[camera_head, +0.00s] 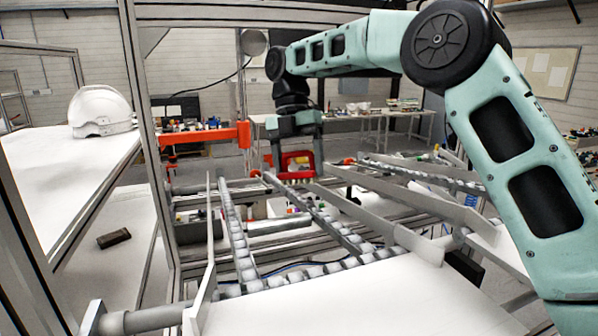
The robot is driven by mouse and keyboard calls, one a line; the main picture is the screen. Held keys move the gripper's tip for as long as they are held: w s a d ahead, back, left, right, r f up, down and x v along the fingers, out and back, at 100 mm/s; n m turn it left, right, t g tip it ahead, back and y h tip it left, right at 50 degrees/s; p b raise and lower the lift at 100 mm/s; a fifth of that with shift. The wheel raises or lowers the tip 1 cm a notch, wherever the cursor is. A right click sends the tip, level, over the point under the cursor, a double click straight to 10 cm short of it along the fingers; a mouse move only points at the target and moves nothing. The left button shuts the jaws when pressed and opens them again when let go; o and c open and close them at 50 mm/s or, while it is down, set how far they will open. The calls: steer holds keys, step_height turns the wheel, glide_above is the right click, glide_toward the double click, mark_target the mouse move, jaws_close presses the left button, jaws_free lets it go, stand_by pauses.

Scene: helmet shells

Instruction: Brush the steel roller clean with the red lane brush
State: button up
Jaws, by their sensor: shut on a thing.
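My gripper (296,155) hangs from my teal arm near the middle of the view, pointing down above the far part of the roller lanes. It is shut on the red lane brush (295,174), whose red body shows between and just below the fingers. The brush's lower side is small and hard to make out. A grey metal cylinder (279,227), perhaps the steel roller, lies crosswise between the lanes, below and nearer than the brush. I cannot tell whether the brush touches anything.
Roller lanes (241,250) and slanted grey divider rails (375,226) spread below my gripper. A metal frame post (150,150) stands left. A white helmet shell (101,110) rests on a white table (52,185). An orange bracket (205,136) juts out left of my gripper.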

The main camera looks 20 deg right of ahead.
steer(key=shift+v, duration=1.5)
steer(key=shift+x, duration=3.65)
steer(key=shift+b+x, duration=0.7)
steer(key=shift+x, duration=0.25)
